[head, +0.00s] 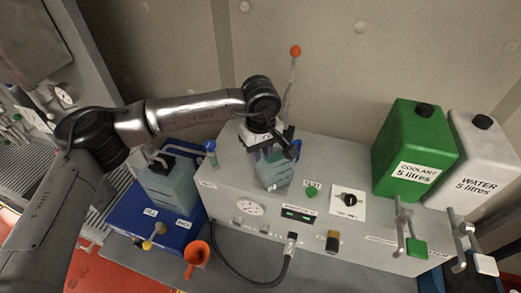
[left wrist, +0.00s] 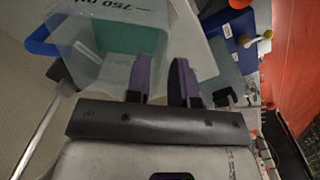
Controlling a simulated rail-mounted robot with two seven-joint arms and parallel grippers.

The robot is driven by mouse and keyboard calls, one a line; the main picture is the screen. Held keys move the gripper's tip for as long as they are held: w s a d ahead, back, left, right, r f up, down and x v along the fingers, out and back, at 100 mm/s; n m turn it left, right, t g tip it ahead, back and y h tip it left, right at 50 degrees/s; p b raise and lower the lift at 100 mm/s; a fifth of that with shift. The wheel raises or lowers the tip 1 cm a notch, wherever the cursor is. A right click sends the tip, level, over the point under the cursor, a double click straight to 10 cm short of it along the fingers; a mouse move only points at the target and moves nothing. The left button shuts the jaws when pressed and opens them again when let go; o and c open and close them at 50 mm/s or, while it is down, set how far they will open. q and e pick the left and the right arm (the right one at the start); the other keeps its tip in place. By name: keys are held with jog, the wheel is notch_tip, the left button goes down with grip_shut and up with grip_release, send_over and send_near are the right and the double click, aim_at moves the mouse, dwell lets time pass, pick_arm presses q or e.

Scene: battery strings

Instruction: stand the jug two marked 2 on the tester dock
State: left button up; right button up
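A clear jug (head: 273,170) is at the grey tester's (head: 225,185) top, left of the green TEST button. I cannot read a number on it, nor tell whether it rests there or hangs just above. My left gripper (head: 268,145) is at the jug's upper part. In the left wrist view, its purple-padded fingers (left wrist: 164,78) are a little apart in front of a clear jug wall (left wrist: 85,45) marked 750 ml, with teal behind or inside it. Whether they pinch a handle is unclear. My right gripper is not seen.
An orange funnel (head: 197,254) is at the tester's front left. A green coolant can (head: 412,150) and white water can (head: 478,160) stand at right. An orange-tipped lever (head: 294,52) rises behind.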

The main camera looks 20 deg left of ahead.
pick_arm(q)
jog(key=shift+o, duration=0.3)
jog(key=shift+a+f, duration=0.1)
jog(key=shift+f, duration=0.05)
jog(key=shift+r+p, duration=0.4)
notch_tip(320, 180, up, 13)
jog(key=b, duration=0.2)
jog(key=shift+f, duration=0.15)
